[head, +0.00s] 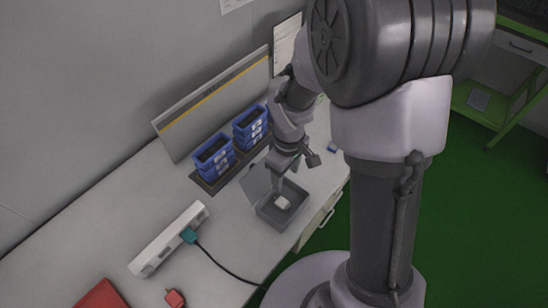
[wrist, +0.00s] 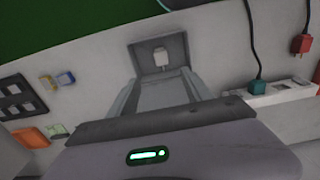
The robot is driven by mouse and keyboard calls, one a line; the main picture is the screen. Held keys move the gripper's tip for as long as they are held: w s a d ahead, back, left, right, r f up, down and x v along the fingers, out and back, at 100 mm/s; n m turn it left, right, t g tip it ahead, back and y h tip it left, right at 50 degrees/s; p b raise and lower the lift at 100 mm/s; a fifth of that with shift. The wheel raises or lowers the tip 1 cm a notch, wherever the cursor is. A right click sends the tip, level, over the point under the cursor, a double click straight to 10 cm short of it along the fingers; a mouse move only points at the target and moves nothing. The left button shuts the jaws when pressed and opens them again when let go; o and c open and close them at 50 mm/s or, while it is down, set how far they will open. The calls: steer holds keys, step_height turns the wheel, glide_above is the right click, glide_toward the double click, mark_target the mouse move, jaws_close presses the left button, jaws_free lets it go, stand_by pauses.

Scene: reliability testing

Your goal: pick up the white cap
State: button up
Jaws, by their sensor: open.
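The white cap (head: 283,202) lies inside a small grey box (head: 262,212) on the table, and its lid stands open. In the wrist view the cap (wrist: 161,57) shows in the box (wrist: 181,48), beyond my fingers and near the picture's middle. My gripper (head: 279,182) is above the box on its lid side, apart from the cap. In the wrist view my gripper (wrist: 163,88) is open, with its two fingers spread and nothing held between them. A flat grey surface, seemingly the lid, shows between the fingers.
A white power strip (head: 160,250) with a teal plug (head: 189,236) and black cable lies to the left. A red plug (head: 175,299) is at the front. The table's edge runs close beside the box.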

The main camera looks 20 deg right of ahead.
steer(key=b, duration=0.5)
glide_above(283, 203)
step_height(283, 203, down, 12)
steer(key=shift+s+d+r, duration=0.15)
steer(key=shift+r, duration=0.05)
step_height(283, 203, down, 5)
steer(key=shift+b, duration=1.25)
steer(key=shift+r, duration=0.15)
steer(key=shift+c, duration=0.5)
jaws_close()
